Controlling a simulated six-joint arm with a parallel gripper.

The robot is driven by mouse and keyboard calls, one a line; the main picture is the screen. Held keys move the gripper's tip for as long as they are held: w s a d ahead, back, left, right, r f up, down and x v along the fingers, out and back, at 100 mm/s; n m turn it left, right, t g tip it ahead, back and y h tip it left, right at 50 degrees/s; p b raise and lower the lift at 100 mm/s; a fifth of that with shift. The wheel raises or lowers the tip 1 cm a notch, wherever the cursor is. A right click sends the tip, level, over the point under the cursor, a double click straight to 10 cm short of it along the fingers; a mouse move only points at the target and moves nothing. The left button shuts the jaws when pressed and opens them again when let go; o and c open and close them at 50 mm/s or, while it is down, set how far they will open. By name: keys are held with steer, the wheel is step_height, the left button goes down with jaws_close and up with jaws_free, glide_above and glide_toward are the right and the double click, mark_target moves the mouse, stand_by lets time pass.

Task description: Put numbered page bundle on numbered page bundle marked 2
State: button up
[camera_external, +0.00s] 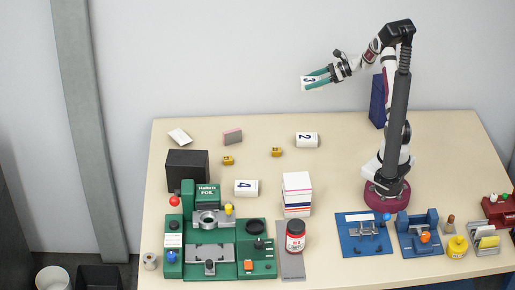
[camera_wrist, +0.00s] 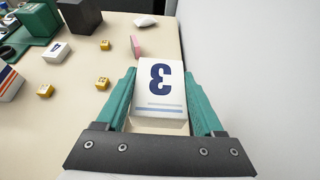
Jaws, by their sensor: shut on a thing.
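My gripper (camera_external: 318,78) is shut on a white page bundle marked 3 (camera_external: 308,83), held high above the back of the table. In the wrist view the bundle marked 3 (camera_wrist: 160,85) sits between the two green fingers of my gripper (camera_wrist: 160,100). The white page bundle marked 2 (camera_external: 307,139) lies on the table below, well apart from the held one. I cannot make out the bundle marked 2 in the wrist view. Another white bundle, marked 4 (camera_external: 246,188), lies farther forward and left; a white block in the wrist view (camera_wrist: 55,52) looks like it.
Small yellow blocks (camera_external: 276,152) (camera_external: 228,160) lie left of bundle 2. A pink block (camera_external: 232,136) and a white piece (camera_external: 180,137) lie behind. A black box (camera_external: 187,170), green foil machine (camera_external: 205,254) and page stack (camera_external: 297,188) stand forward.

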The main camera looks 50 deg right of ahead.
steer(key=s, duration=1.3)
glide_above(303, 137)
step_height(303, 137, down, 12)
steer(key=shift+s+r, duration=0.15)
steer(key=shift+r, duration=0.05)
step_height(303, 137, down, 4)
steer(key=shift+a+f, duration=0.1)
steer(key=shift+f, duration=0.1)
steer(key=o, duration=1.4)
